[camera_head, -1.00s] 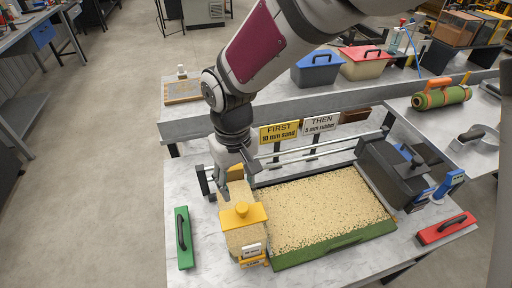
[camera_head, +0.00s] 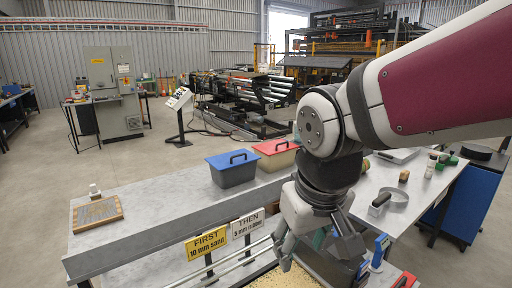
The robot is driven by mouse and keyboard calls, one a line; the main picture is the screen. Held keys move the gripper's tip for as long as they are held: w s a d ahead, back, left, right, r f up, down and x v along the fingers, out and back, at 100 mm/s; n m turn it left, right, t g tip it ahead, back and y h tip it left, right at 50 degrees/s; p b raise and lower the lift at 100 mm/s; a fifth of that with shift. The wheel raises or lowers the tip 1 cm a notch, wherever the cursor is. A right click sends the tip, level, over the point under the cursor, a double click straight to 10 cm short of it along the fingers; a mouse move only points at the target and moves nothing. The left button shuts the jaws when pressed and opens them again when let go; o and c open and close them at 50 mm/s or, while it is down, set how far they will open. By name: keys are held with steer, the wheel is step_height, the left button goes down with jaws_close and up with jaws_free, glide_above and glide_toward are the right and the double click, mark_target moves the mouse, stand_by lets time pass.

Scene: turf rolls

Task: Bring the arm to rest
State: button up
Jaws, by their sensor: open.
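My gripper (camera_head: 318,250) hangs from my arm, pointing down, at the lower right of the head view. Its fingers are spread apart and I see nothing between them. It is above the near bench, over the sand-coloured infill bed (camera_head: 283,279), of which only a small part shows at the bottom edge. My arm comes in from the upper right and hides part of the benches behind it.
A yellow FIRST sign (camera_head: 206,243) and a white THEN sign (camera_head: 248,224) stand close left of my gripper. A blue-lidded bin (camera_head: 232,170) and a red-lidded bin (camera_head: 276,155) stand on the back bench. A wooden tray (camera_head: 97,214) lies at its left end.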

steer(key=s+d+r+m+t, duration=0.2)
steer(key=s+d+m, duration=0.2)
steer(key=s+d, duration=0.4)
steer(key=d, duration=0.3)
steer(key=shift+s+d+r, duration=0.3)
steer(key=shift+r, duration=0.1)
